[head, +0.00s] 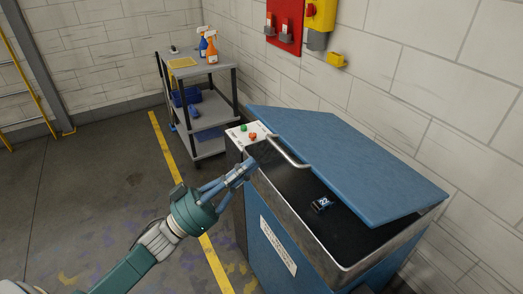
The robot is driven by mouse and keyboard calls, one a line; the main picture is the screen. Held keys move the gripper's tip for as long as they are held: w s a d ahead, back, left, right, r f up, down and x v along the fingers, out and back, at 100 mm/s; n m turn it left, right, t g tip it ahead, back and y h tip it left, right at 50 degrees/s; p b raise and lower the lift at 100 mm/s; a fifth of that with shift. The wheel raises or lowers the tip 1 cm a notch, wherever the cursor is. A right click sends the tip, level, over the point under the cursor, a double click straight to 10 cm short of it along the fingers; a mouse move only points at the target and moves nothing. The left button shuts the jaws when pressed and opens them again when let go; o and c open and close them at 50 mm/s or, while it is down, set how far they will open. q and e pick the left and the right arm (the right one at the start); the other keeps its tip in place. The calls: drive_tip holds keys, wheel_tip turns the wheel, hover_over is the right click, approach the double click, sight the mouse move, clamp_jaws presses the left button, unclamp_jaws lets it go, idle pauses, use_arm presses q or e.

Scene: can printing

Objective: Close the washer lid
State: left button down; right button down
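The washer (275,240) is a blue cabinet with a metal rim, standing against the wall at the right. Its blue lid (350,160) is partly open and tilted, leaving the front part of the dark interior uncovered. A curved metal handle (287,153) sits on the lid's front edge near its left end. My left gripper (250,168) is at the washer's front left corner, just left of and below the handle. Its fingers look close together, with nothing visible between them. It appears apart from the handle. My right gripper is not in view.
A small dark can with a blue and white mark (321,204) lies inside the washer. A control panel with green and red buttons (247,134) is at its left end. A grey cart (207,108) with spray bottles stands behind. The floor at left is clear.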

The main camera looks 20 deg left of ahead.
use_arm(q)
wheel_tip(320, 180, up, 6)
drive_tip(key=p, duration=0.4)
hover_over(279, 148)
drive_tip(key=s+d, duration=0.1)
drive_tip(key=s, duration=0.2)
wheel_tip(279, 148, down, 4)
drive_tip(key=shift+r, duration=0.25)
drive_tip(key=shift+s+a+f, duration=0.15)
drive_tip(key=shift+f, duration=0.55)
wheel_tip(279, 148, down, 13)
drive_tip(key=s+a+b, duration=0.2)
drive_tip(key=b, duration=0.6)
drive_tip(key=shift+s+r+b, duration=0.2)
drive_tip(key=shift+s+b, duration=0.05)
drive_tip(key=shift+b, duration=0.1)
